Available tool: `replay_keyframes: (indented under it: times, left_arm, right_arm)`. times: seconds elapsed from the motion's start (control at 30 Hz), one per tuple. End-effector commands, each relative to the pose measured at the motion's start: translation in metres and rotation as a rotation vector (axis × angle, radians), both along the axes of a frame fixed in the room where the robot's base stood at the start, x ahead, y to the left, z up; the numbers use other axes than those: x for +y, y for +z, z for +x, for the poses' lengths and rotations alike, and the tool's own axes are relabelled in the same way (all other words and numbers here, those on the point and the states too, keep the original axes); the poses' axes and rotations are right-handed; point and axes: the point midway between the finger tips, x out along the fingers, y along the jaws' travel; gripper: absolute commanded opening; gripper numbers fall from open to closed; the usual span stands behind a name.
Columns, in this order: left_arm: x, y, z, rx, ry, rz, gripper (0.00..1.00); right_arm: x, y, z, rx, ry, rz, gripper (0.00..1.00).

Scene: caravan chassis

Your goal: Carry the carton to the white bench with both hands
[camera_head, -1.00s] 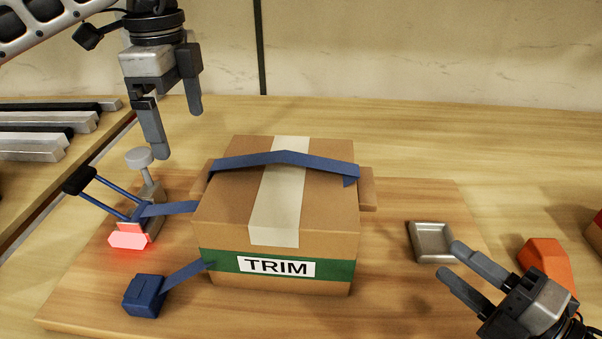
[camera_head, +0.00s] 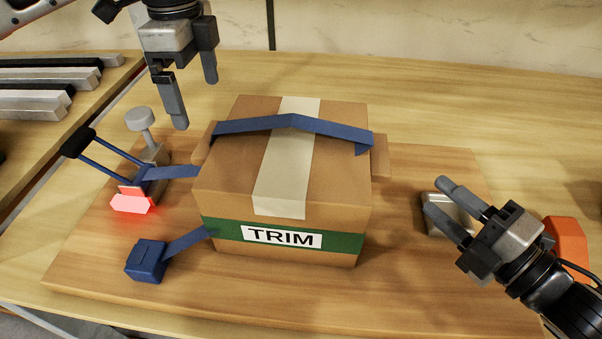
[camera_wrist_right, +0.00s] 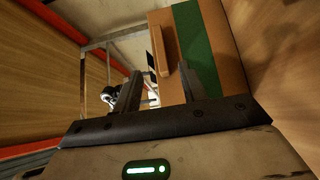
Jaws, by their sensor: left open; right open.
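The brown carton (camera_head: 285,175), with a green band and a TRIM label, sits upright on a wooden board. It has a handle block on each side; the right one (camera_head: 380,156) is visible, the left one (camera_head: 205,145) partly behind a strap. A blue strap (camera_head: 290,123) lies across its top. My left gripper (camera_head: 195,103) is open and empty, above and behind the carton's left side. My right gripper (camera_head: 434,192) is open and empty, right of the carton and apart from it. The right wrist view shows the carton (camera_wrist_right: 205,50) beyond its fingers. I cannot identify the white bench.
A strap ratchet with a glowing red block (camera_head: 132,201) stands left of the carton. A blue buckle (camera_head: 147,261) lies at front left. A small metal tray (camera_head: 452,214) is partly behind my right gripper. An orange object (camera_head: 567,243) is at right. Metal bars (camera_head: 45,85) lie at left.

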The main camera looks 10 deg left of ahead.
Motion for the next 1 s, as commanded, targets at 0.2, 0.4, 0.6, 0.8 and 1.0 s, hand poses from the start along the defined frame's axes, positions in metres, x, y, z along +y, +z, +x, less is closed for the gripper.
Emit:
replay_keyframes:
  times: [0.2, 0.4, 0.6, 0.8, 1.0]
  left_arm:
    - [0.001, -0.032, -0.001, 0.003, 0.001, 0.001, 1.00]
    - [0.000, -0.064, -0.001, 0.003, 0.001, 0.001, 1.00]
    - [0.000, -0.097, -0.001, 0.002, 0.001, 0.000, 1.00]
    - [0.000, -0.115, 0.000, 0.000, 0.001, 0.000, 1.00]
    - [0.000, -0.119, 0.000, 0.000, 0.001, 0.000, 1.00]
  right_arm:
    - [0.020, 0.002, 0.024, -0.004, 0.000, 0.001, 0.42]
    - [0.042, 0.002, 0.049, -0.003, 0.001, 0.001, 0.42]
    - [0.065, 0.002, 0.073, -0.004, 0.003, 0.001, 0.42]
    - [0.076, 0.000, 0.087, -0.001, 0.001, -0.001, 0.42]
    - [0.079, 0.000, 0.090, 0.000, 0.002, -0.001, 0.42]
